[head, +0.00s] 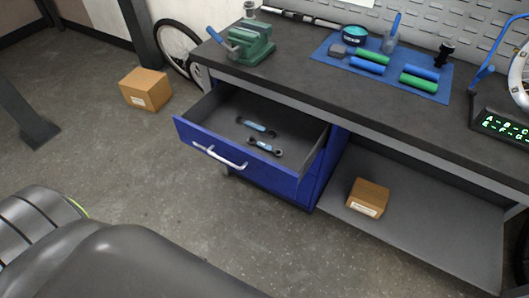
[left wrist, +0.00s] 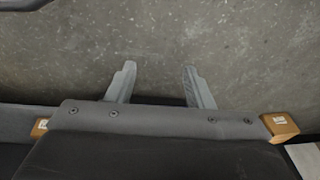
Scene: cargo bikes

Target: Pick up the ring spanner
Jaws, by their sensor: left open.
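Two spanners lie in the open blue drawer (head: 190,137) under the workbench in the head view. The nearer spanner (head: 264,147) has a light blue middle and dark, rounded ends. The farther spanner (head: 258,127) is also light blue in the middle. At this size I cannot tell for sure which is the ring spanner. My left gripper (left wrist: 160,68) is open and empty above bare floor in the left wrist view. No spanner shows between its fingers. My right gripper is not in view.
The workbench top (head: 300,65) carries a green vise (head: 252,42) and a blue mat (head: 435,97) with rolls and a tin. One cardboard box (head: 146,88) is on the floor, another (head: 367,197) on the low shelf. The floor before the drawer is clear.

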